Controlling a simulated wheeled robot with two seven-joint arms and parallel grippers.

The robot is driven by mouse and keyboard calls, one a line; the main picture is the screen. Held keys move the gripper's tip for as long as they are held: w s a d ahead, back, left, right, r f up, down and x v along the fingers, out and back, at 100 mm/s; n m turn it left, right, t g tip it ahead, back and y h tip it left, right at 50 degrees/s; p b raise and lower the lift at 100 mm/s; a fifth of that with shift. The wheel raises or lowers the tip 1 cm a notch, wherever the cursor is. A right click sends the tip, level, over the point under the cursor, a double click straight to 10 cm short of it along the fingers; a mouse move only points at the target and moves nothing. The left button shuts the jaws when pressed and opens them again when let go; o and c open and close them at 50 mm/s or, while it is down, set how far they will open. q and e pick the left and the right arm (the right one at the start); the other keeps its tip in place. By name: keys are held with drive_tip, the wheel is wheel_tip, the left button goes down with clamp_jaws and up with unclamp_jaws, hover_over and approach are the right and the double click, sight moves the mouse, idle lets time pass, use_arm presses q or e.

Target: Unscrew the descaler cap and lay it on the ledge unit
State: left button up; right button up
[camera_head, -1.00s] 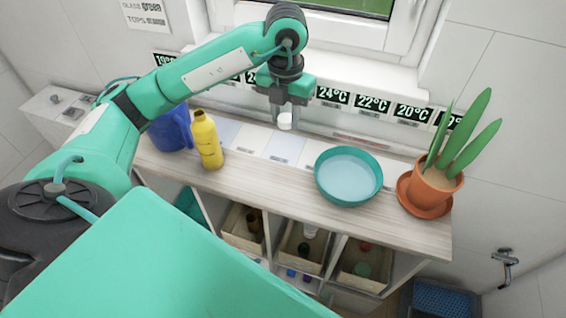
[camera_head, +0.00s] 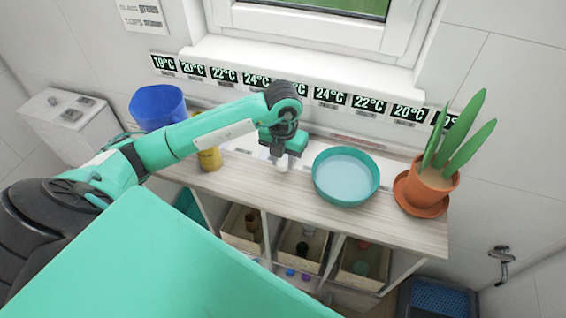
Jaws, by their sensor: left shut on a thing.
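The descaler bottle (camera_head: 209,159) is yellow and stands upright on the left part of the ledge unit (camera_head: 402,229); my left arm hides its top. My left gripper (camera_head: 282,160) is shut on the small white cap (camera_head: 282,165). It holds the cap low over the unit's top, right of the bottle and left of the teal bowl. I cannot tell whether the cap touches the surface. My right gripper is not in view.
The teal bowl (camera_head: 373,195) stands close to the right of the left gripper. A potted plant (camera_head: 428,188) stands at the right end. A blue container (camera_head: 157,105) is at the back left. Open bins (camera_head: 301,261) are below. The front strip of the top is clear.

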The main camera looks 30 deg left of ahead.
use_arm(q)
wheel_tip(320, 180, down, 2)
drive_tip(key=shift+f, duration=0.1)
drive_tip(key=shift+f, duration=0.25)
drive_tip(key=o, duration=1.1)
drive_tip(key=shift+r, duration=0.1)
